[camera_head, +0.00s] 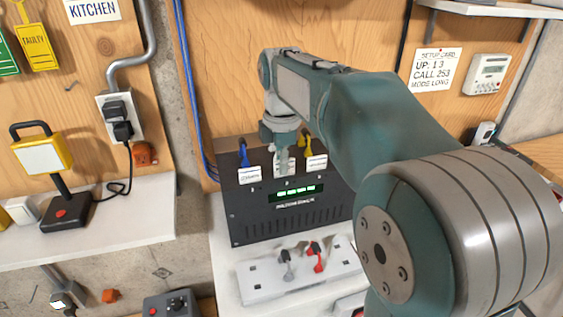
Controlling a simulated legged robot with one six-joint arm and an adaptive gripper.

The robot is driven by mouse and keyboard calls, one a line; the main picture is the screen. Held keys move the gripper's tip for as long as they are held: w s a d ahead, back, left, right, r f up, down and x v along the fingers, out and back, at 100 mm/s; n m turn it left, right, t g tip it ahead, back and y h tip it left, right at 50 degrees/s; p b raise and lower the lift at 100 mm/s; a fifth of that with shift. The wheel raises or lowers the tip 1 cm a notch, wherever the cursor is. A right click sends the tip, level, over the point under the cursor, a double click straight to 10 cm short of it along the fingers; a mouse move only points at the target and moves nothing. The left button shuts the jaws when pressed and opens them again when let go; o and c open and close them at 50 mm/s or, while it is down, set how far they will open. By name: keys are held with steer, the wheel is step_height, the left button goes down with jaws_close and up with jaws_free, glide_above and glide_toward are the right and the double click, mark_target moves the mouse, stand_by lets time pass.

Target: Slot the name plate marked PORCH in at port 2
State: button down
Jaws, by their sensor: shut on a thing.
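A black box (285,222) with a lit green display (293,193) stands on the white bench against the wooden wall. A white name plate (249,175) shows on its upper left, below a blue plug. Another white plate (317,161) shows on its upper right, near a yellow plug. My gripper (283,172) points down at the box's top front, between these two plates. It is shut on a white name plate (291,166), mostly hidden by the fingers. The lettering is too small to read, and I cannot tell whether the held plate is seated.
A white socket strip (262,283) with grey and red plugs lies in front of the box. A yellow lamp (43,155) stands on the left shelf. A setup card (435,70) hangs right. My arm hides the box's right side.

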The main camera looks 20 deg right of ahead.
steer(key=shift+f, duration=0.2)
stand_by(0.6)
steer(key=c, duration=0.7)
jaws_free()
steer(key=o, duration=0.4)
steer(key=shift+r, duration=0.1)
steer(key=shift+r, duration=3.7)
